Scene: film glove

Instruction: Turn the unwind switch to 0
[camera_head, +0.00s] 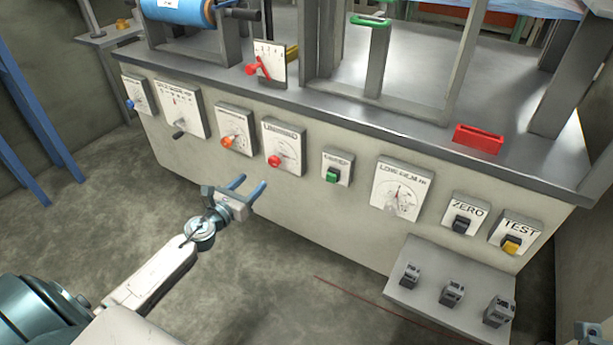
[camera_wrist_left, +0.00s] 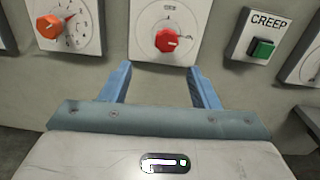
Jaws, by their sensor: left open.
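My left gripper (camera_head: 247,186) is open and empty, its two blue fingers pointing at the front of the machine. In the left wrist view, the gripper (camera_wrist_left: 158,72) sits just below a red knob (camera_wrist_left: 166,40) on a white plate, with a gap to it. The red knob also shows in the head view (camera_head: 274,160); its pointer seems turned to the right. An orange knob (camera_wrist_left: 48,27) with a dial sits to its left.
A green CREEP button (camera_wrist_left: 262,48) is right of the red knob. Farther right are a round gauge (camera_head: 398,195), the ZERO button (camera_head: 462,224) and the TEST button (camera_head: 511,245). A low shelf (camera_head: 430,300) juts out at lower right. Floor in front is clear.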

